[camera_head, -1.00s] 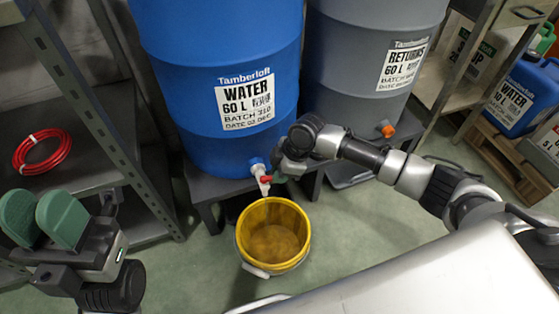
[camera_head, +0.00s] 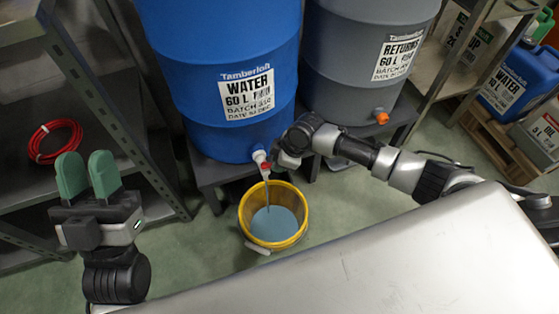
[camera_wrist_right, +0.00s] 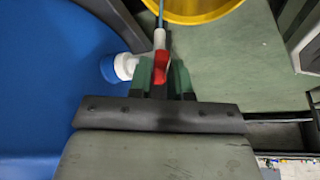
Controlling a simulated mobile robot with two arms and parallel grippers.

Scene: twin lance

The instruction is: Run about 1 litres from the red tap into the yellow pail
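The red tap (camera_head: 265,166) sits on a white spout low on the blue water drum (camera_head: 222,80). A thin stream runs from it into the yellow pail (camera_head: 246,218), which stands on the floor below. Grey-blue water (camera_head: 274,224) covers the pail's bottom. My right gripper (camera_head: 280,160) is at the tap. In the right wrist view its green fingers (camera_wrist_right: 160,80) are on both sides of the red handle (camera_wrist_right: 160,66), closed on it. The pail's rim (camera_wrist_right: 200,14) shows at the top there. My left gripper (camera_head: 87,176) is open and empty, far left of the pail.
A grey returns drum (camera_head: 350,60) with an orange tap (camera_head: 381,118) stands right of the blue one. A metal shelf (camera_head: 25,110) at left holds a red hose coil (camera_head: 55,140). Blue and grey canisters stand on a pallet at right. Floor around the pail is clear.

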